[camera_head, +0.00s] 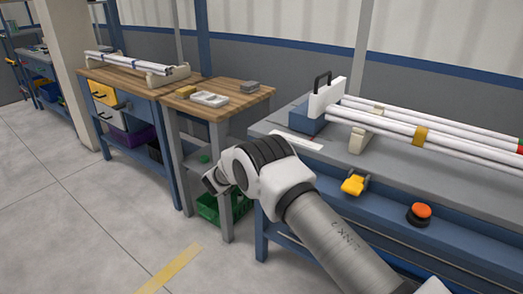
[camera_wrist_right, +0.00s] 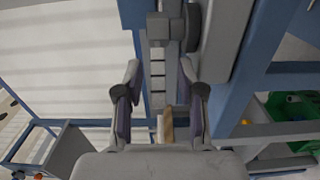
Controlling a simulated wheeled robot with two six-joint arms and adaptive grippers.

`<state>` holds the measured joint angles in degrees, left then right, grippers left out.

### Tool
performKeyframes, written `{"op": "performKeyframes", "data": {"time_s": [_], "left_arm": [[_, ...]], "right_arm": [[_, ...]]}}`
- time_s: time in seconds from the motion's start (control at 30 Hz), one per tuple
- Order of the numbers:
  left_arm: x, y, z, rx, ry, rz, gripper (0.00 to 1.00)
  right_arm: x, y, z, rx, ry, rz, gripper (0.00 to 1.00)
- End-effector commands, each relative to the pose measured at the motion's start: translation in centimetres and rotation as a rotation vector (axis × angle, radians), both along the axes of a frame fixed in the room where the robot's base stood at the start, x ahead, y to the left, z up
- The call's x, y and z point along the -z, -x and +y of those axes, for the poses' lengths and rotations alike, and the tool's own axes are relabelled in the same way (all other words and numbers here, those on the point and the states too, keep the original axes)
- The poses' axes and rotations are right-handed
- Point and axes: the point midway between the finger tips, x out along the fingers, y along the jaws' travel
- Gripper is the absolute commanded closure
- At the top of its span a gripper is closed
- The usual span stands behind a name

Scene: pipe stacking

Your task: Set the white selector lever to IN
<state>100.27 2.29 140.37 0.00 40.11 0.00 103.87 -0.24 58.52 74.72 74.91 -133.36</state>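My right arm comes in from the lower right in the head view. Its gripper (camera_head: 214,180) is partly hidden behind its own wrist, beside the middle bench. In the right wrist view my right gripper (camera_wrist_right: 160,72) shows two fingers spread apart with nothing held between them. Beyond the fingertips is a grey fixture (camera_wrist_right: 168,30) with a slotted strip below it; I cannot tell whether it belongs to the selector. I cannot make out a white selector lever or an IN mark in either view. My left gripper is not in view.
A green crate (camera_head: 207,209) sits under the middle bench (camera_head: 236,105). The floor at left is clear.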

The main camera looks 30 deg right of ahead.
Motion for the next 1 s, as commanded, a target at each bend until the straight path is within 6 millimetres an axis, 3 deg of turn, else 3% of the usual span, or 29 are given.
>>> {"op": "performKeyframes", "data": {"time_s": [0.23,0.5,0.67,1.0], "left_arm": [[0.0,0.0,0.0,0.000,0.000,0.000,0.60],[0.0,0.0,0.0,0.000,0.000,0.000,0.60],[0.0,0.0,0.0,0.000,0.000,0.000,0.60],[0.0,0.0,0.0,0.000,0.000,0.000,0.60]], "right_arm": [[-0.1,0.4,1.5,-0.004,0.001,0.000,0.61],[0.0,2.9,7.8,-0.005,0.002,0.001,0.61],[0.0,4.0,10.5,-0.003,0.000,0.001,0.61],[0.0,4.4,11.2,0.000,0.000,0.000,0.61]]}}
